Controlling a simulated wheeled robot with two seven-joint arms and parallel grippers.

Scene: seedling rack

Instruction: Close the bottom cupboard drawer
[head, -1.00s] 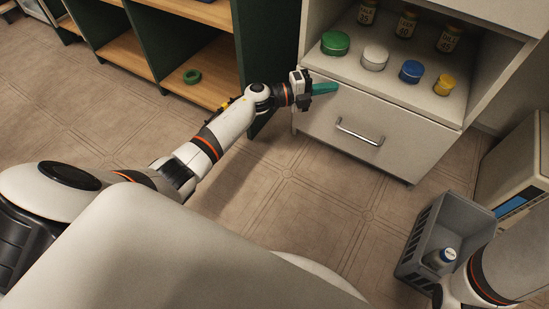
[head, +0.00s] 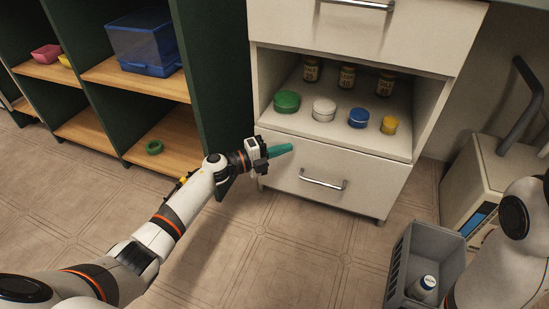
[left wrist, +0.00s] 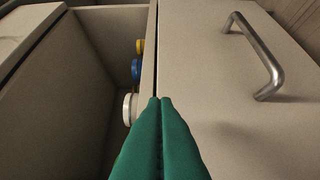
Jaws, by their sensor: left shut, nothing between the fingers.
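The bottom cupboard drawer (head: 345,170) is pale grey with a metal bar handle (head: 323,184), and its front looks flush or nearly flush with the cupboard. The drawer front also fills the right side of the left wrist view (left wrist: 215,75), with the handle (left wrist: 258,55) beyond the fingers. My left gripper (head: 279,150) has teal fingers, shut and empty, at the drawer front's upper left edge. In the left wrist view the fingertips (left wrist: 160,102) lie over that top edge; I cannot tell whether they touch. My right arm shows at the right, its gripper out of view.
An open niche above the drawer holds green (head: 287,101), white (head: 324,109), blue (head: 358,118) and yellow (head: 390,124) lidded jars and labelled bottles. A green shelf unit (head: 205,70) stands left. A grey crate (head: 403,262) with a bottle stands right. Floor before the drawer is clear.

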